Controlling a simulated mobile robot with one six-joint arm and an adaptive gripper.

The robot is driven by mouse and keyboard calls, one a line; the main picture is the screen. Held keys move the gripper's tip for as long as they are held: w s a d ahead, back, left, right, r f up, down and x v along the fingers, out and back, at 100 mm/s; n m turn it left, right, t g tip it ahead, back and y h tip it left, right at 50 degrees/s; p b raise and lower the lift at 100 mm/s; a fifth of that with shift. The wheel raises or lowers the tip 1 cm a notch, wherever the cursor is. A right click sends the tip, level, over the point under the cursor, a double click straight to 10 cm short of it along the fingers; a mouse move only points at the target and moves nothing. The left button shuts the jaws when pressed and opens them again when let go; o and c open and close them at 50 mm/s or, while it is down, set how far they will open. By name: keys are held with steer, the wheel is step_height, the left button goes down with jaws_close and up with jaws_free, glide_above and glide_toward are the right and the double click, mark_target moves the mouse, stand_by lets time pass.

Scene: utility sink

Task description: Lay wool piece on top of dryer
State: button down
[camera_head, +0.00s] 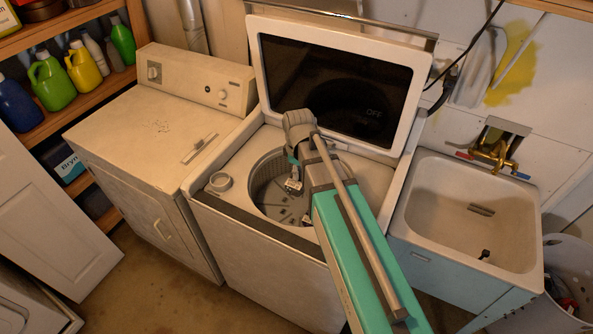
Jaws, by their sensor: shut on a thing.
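My arm reaches over the washer from the front right. My gripper (293,187) points down inside the washer's drum opening and is partly hidden by my own arm links. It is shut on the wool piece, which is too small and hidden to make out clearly.
A utility sink (465,215) with a brass faucet stands at the right, beside a white basket (570,270). Shelves with several bottles (55,85) are at the far left. The raised lid stands close behind my arm. The air over the dryer is clear.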

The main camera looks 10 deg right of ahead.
steer(key=shift+r+p, duration=3.8)
steer(key=shift+r, duration=0.3)
steer(key=shift+f, duration=0.15)
step_height(320, 180, down, 12)
steer(key=b, duration=1.2)
steer(key=shift+s, duration=0.1)
